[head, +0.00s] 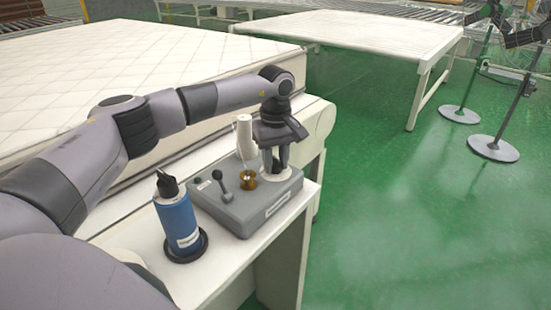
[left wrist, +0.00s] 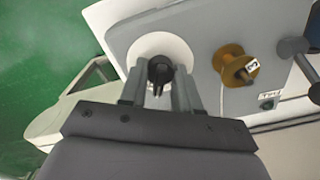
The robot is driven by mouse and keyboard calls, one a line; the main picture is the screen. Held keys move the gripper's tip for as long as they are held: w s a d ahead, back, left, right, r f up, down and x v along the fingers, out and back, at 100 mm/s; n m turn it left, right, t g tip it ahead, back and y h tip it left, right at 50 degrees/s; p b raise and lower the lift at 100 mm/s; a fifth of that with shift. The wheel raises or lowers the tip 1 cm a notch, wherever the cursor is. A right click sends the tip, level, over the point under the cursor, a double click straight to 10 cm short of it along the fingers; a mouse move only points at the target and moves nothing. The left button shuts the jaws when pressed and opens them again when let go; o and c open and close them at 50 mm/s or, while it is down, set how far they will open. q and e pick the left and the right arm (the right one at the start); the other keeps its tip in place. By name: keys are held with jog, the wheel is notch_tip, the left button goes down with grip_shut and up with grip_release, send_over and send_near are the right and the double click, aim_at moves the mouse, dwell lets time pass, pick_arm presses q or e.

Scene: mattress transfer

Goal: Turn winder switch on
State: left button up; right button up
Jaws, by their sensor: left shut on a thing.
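The winder (head: 243,212) is a grey box on the white side table, with a black lever (head: 222,183), a small dark-green button (left wrist: 268,105), a brass spool (head: 247,180) and a white round disc (head: 282,174). A black knob (left wrist: 160,70) stands on the disc in the left wrist view. My left gripper (head: 274,168) points down over the disc, its fingers shut on the black knob. The fingers hide the knob in the head view. Which control is the switch cannot be told. My right gripper is not in view.
A blue bottle-shaped container (head: 177,222) with a black top stands at the winder's left. A white cone (head: 244,138) stands behind the spool. A mattress (head: 120,70) lies behind my left arm. Green floor (head: 400,220) is open to the right, with a white table (head: 350,38) beyond.

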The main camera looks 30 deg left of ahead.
aim_at(276, 159)
pick_arm(q)
jog(key=shift+m, duration=1.6)
jog(key=o, duration=1.1)
jog(key=shift+c, duration=0.2)
notch_tip(276, 159, up, 7)
jog(key=shift+r+b, duration=0.15)
jog(key=shift+b, duration=0.25)
